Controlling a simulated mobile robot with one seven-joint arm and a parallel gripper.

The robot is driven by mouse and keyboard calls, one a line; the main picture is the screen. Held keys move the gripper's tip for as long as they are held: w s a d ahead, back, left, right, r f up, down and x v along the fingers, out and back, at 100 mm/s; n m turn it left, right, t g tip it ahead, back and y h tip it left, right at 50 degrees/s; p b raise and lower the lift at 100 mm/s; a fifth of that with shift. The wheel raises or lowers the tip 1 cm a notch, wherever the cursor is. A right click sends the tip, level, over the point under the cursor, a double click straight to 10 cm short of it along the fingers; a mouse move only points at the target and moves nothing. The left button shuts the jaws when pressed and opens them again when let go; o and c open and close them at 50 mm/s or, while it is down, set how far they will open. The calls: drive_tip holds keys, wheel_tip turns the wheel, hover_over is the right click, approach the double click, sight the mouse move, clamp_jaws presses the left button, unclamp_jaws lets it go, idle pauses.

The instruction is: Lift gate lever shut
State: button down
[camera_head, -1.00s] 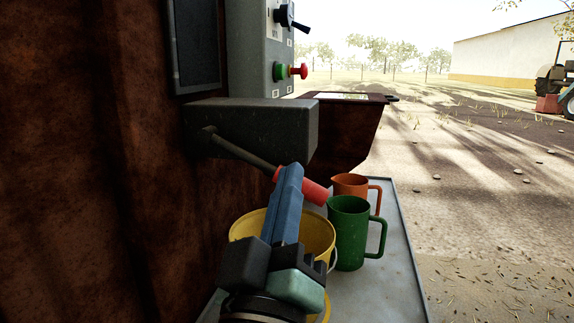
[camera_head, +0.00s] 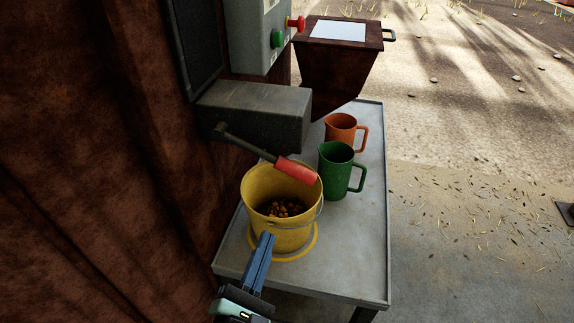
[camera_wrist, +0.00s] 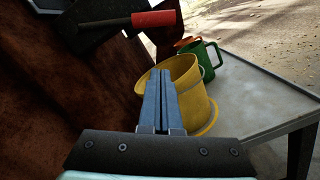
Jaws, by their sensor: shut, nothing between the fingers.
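The gate lever (camera_head: 250,147) is a dark rod with a red grip (camera_head: 296,170). It comes out below a grey housing (camera_head: 262,110) and slopes slightly down to the right, above the bucket's rim. The red grip (camera_wrist: 153,19) also shows at the top of the wrist view. My gripper (camera_head: 266,240) is shut and empty, with its blue fingers together. It is in front of the yellow bucket and lower than the lever, apart from the grip. In the wrist view the fingers (camera_wrist: 161,74) overlap the left part of the bucket.
A yellow bucket (camera_head: 256,192) with brown pellets stands on a grey table (camera_head: 350,255) below the lever. A green mug (camera_head: 336,175) and an orange mug (camera_head: 341,127) stand behind it. A control box (camera_head: 252,45) and a brown hopper (camera_head: 333,70) are above. Rusty wall is at left.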

sight(271, 157)
drive_tip(key=shift+s+a+f+n+p, duration=0.1)
drive_tip(key=shift+s+a+n+p, duration=0.1)
drive_tip(key=shift+s+n, duration=0.25)
drive_tip(key=shift+s+a+f+n+p, duration=0.1)
drive_tip(key=shift+s+n+p, duration=0.1)
drive_tip(key=shift+n, duration=0.45)
drive_tip(key=w+d+r+p, duration=0.1)
drive_tip(key=w+d+r, duration=0.1)
drive_tip(key=w, duration=0.3)
drive_tip(key=w+d+r, duration=0.2)
drive_tip(key=w, duration=0.3)
drive_tip(key=shift+d+p, duration=0.3)
drive_tip(key=shift+p, duration=0.1)
drive_tip(key=shift+r, duration=0.1)
